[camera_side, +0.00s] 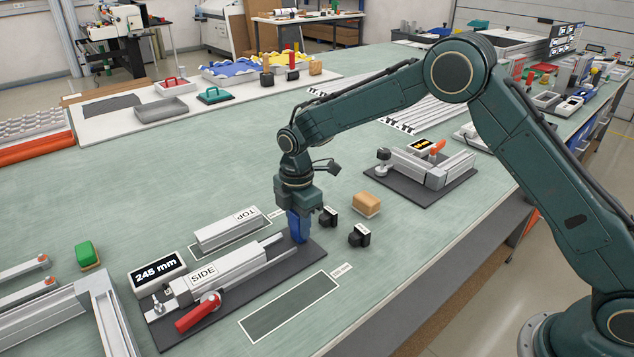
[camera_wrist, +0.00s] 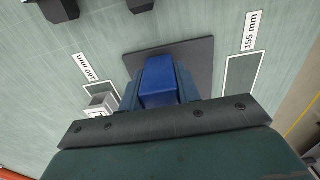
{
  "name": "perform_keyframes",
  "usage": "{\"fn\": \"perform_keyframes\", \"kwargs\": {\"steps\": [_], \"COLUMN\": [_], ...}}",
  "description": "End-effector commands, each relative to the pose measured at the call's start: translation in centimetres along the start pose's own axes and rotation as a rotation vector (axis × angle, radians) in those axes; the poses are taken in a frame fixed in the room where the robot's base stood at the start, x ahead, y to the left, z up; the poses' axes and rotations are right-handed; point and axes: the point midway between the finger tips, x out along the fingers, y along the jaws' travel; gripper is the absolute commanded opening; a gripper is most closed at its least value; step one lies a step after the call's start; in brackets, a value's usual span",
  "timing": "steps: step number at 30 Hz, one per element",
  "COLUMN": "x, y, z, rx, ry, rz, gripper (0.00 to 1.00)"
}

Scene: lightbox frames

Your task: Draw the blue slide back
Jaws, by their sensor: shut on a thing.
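The blue slide (camera_side: 297,227) stands at the far right end of the rails of the fixture (camera_side: 240,266), which lies on a dark base plate. My gripper (camera_side: 299,212) is above it and shut on it. In the wrist view the blue slide (camera_wrist: 160,82) sits between my fingers, over the dark plate (camera_wrist: 196,56). The fixture carries a SIDE label, a red lever (camera_side: 198,312) and a display (camera_side: 158,271) reading 245 mm. My gripper hides the slide's upper part in the side view.
A bar labelled TOP (camera_side: 225,231) lies behind the fixture. An empty dark outlined area (camera_side: 289,307) is in front. Two black blocks (camera_side: 359,236) and a tan block (camera_side: 366,204) lie to the right. A green block (camera_side: 87,255) is at left.

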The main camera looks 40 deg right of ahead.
Motion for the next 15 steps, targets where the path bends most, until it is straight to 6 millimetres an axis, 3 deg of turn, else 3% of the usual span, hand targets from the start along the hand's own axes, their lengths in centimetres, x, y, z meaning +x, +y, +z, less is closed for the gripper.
{"fn": "perform_keyframes", "kwargs": {"steps": [6, 7, 9, 10, 15], "x": [-0.09, -0.09, -0.09, -0.09, -0.04], "y": [0.04, 0.04, 0.05, 0.04, 0.02], "z": [0.68, 0.70, 0.65, 0.61, 0.46], "rx": [0.011, 0.012, 0.012, 0.011, 0.008], "ry": [-0.006, -0.007, -0.006, -0.006, -0.005], "rz": [-0.002, -0.002, -0.001, -0.002, -0.002], "gripper": [0.00, 0.37, 0.50, 0.55, 0.55]}}
